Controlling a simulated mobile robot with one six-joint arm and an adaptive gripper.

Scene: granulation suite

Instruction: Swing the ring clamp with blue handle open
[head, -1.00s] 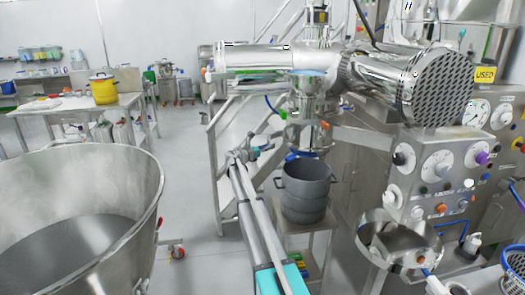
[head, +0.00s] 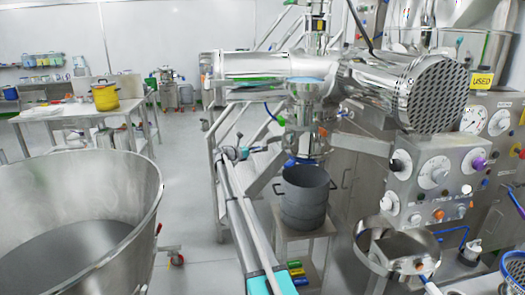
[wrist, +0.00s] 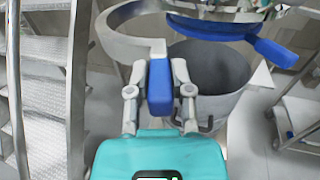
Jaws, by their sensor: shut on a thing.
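My gripper (wrist: 159,105) is shut on a blue handle (wrist: 159,85) in the wrist view. The handle joins a grey curved ring clamp piece (wrist: 108,42), which reaches up and left, apart from the vessel outlet on the right. A blue ring (wrist: 212,28) with a blue lever (wrist: 272,52) sits under that steel outlet. In the head view my gripper (head: 234,153) is left of the steel column, and the blue ring (head: 292,161) shows above the grey pot. The handle is too small to make out clearly in the head view.
The open grey pot (head: 305,200) stands on a steel stand below the outlet; it also shows in the wrist view (wrist: 215,95). Metal stairs (wrist: 45,75) are close on the left. A large steel bowl (head: 75,215) stands at front left. Control panels (head: 435,180) are on the right.

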